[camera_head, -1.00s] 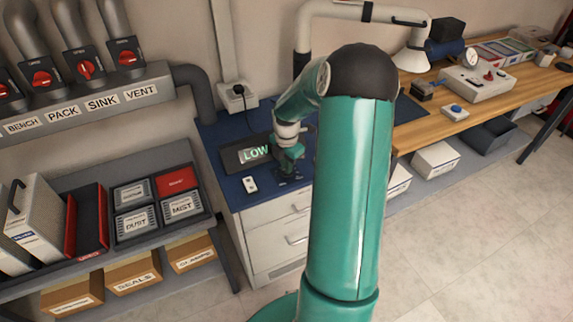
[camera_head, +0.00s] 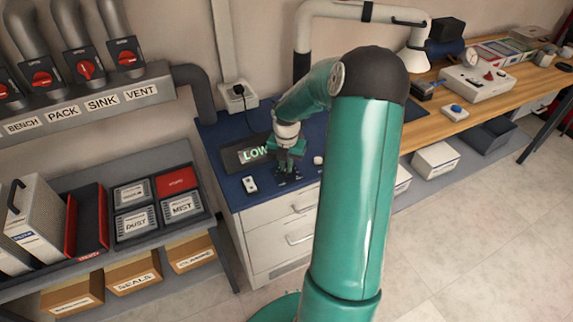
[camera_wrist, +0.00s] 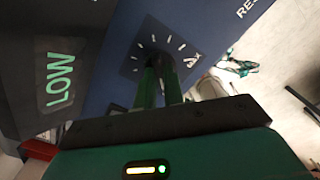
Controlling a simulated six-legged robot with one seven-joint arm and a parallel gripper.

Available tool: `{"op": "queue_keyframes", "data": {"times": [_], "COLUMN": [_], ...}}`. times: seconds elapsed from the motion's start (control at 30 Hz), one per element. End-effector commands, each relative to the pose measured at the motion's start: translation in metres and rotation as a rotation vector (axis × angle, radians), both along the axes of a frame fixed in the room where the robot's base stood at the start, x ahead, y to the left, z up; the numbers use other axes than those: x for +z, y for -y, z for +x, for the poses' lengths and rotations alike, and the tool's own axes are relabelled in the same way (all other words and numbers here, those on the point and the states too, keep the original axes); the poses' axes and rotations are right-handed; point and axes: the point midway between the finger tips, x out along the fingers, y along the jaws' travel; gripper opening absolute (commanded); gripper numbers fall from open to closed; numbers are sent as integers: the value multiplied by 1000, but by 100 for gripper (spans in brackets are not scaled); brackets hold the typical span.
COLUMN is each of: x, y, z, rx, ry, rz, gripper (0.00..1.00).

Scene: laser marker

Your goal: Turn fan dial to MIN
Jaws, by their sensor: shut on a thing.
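The fan dial sits on a dark plate with white tick marks (camera_wrist: 133,68) in the wrist view, with lettering that looks like MAX at its right. Its dark knob (camera_wrist: 157,60) is mostly hidden by my fingers. My gripper (camera_wrist: 158,75) has its two green fingers shut on the knob. In the head view my gripper (camera_head: 288,170) points down at the dial plate on the blue counter top. A dark display reading LOW (camera_head: 255,154) in green stands just left of it; it also shows in the wrist view (camera_wrist: 60,78). The MIN mark cannot be made out.
A small white switch (camera_head: 250,185) lies left of my gripper and a round white button (camera_head: 318,160) lies right of it. A wall outlet box (camera_head: 238,93) is behind. Red valve knobs (camera_head: 84,68) line the left wall duct.

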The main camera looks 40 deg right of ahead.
Motion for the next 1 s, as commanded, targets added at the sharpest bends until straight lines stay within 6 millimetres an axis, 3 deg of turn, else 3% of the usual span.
{"op": "queue_keyframes", "data": {"times": [0.23,0.27,0.37,0.77,1.0], "x": [-1,-1,-1,7,50], "y": [0,0,0,1,1], "z": [0,0,0,0,1], "rx": [2,2,1,0,-1], "ry": [-1,-1,0,1,4], "rz": [0,0,1,-2,-5], "gripper": [0,12,32,32,32]}}
